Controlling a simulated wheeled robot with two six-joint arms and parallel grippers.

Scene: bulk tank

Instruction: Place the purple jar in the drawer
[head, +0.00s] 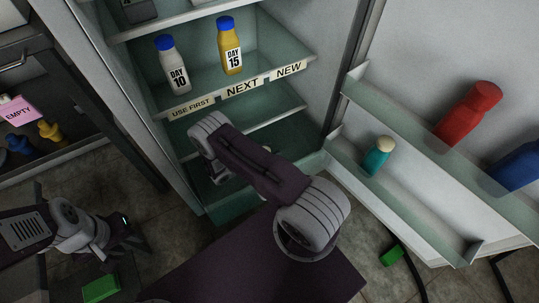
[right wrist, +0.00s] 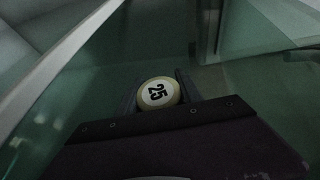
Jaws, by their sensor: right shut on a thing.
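A jar with a round, pale lid marked 25 (right wrist: 158,93) sits between the fingers of my right gripper (right wrist: 160,97) in the right wrist view. The gripper is shut on it. Only the lid shows, so I cannot see whether the body is purple. In the head view my right arm reaches into the lower fridge, and its wrist hides most of the gripper and the jar. The greenish, clear drawer (head: 232,210) is at the fridge bottom, below the arm. My left gripper (head: 130,238) is low at the left, outside the fridge, with nothing visible in it; its finger gap is unclear.
A white DAY 10 bottle (head: 175,68) and a yellow DAY 15 bottle (head: 230,50) stand on the shelf above. The open door at right holds a teal bottle (head: 377,157), a red bottle (head: 468,113) and a blue bottle (head: 518,166). A dark cabinet stands left.

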